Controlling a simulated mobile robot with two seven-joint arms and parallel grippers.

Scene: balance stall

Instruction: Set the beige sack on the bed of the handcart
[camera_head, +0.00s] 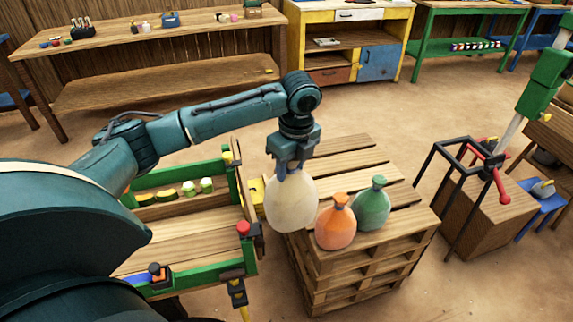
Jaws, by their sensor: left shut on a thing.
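My left gripper (291,166) is shut on the neck of the beige sack (291,203), which hangs upright from it. The sack shows in front of the left part of a stack of wooden pallets (365,278). I cannot tell whether its bottom touches the pallets. An orange sack (336,226) and a green sack (372,207) stand on the pallets just right of it. A green-framed piece with a wooden plank bed (185,235) lies left of the beige sack. It may be the handcart, but I cannot tell for sure. My right gripper is not in view.
Green and yellow vegetables (168,193) lie along the green frame's far side. A black frame with a red handle (504,192) stands at a wooden box (480,222) on the right. Benches and a yellow cabinet (350,40) line the back. Open floor lies between.

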